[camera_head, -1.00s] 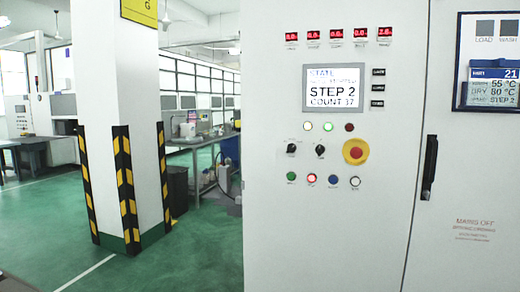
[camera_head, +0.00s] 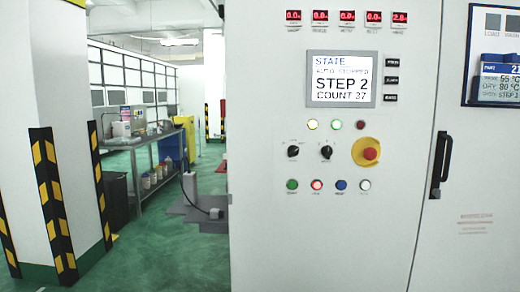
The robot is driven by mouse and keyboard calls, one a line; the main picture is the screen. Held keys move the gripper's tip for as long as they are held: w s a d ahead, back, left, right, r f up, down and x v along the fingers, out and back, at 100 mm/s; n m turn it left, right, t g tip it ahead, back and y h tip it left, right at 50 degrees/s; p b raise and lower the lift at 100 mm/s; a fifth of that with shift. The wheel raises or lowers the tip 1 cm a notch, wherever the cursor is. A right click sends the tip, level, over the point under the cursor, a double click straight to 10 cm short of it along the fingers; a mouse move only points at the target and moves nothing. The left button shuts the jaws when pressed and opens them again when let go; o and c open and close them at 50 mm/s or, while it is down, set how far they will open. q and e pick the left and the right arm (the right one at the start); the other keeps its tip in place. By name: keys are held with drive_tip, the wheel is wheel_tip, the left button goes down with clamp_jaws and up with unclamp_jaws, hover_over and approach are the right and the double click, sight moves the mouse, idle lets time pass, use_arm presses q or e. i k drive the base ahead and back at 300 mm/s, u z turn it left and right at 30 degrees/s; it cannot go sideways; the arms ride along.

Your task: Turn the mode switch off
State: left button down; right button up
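The control cabinet (camera_head: 262,230) stands in front of me. Two black rotary switches sit on its panel: a left one (camera_head: 293,151) and a right one (camera_head: 326,152). Their labels are too small to read, so I cannot tell which is the mode switch. The screen (camera_head: 341,78) reads STATE, a line that looks like AUTO STOPPED, STEP 2 and COUNT 37. A red mushroom button on a yellow plate (camera_head: 358,150) is right of the switches. Neither of my grippers is in view.
Lamps (camera_head: 336,125) are above the switches and several push buttons (camera_head: 341,185) below. A black door handle (camera_head: 438,165) sticks out at the right. A pillar with striped guards (camera_head: 50,200) stands at the left. Green floor (camera_head: 150,262) is open between pillar and cabinet.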

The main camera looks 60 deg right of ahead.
sight(294, 151)
drive_tip(key=z, duration=0.75)
drive_tip(key=i, duration=0.9)
drive_tip(key=z, duration=1)
